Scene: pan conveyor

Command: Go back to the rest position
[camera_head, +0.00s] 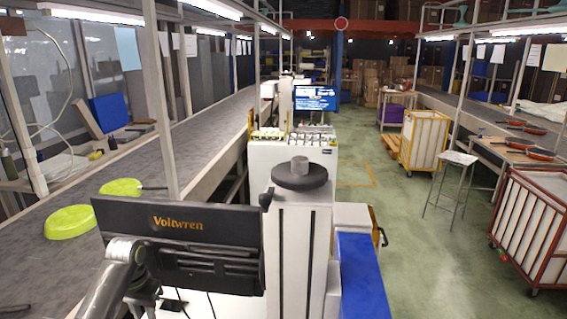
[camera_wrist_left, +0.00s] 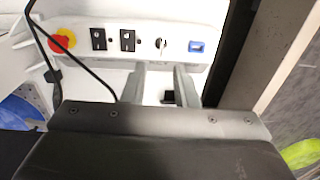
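My left gripper (camera_wrist_left: 160,72) shows in the left wrist view with its two grey fingers apart and nothing seen between them. It hangs over a white panel with buttons. In the head view my left arm comes in at the bottom left, and its fingers cannot be made out there. My right gripper is in neither view. A lime-green pan (camera_head: 70,222) lies on the grey conveyor (camera_head: 30,275) at the left, and a second green pan (camera_head: 121,187) with a dark handle lies just beyond it. A green edge (camera_wrist_left: 301,153) shows at the wrist view's lower right.
A black Voltwren-marked monitor (camera_head: 178,240) stands close in front, near my left arm. The panel carries a red emergency button (camera_wrist_left: 63,40), and a black cable crosses it. Orange pans (camera_head: 525,127) lie on a right-hand table. Carts (camera_head: 535,230) border the open green floor (camera_head: 420,262).

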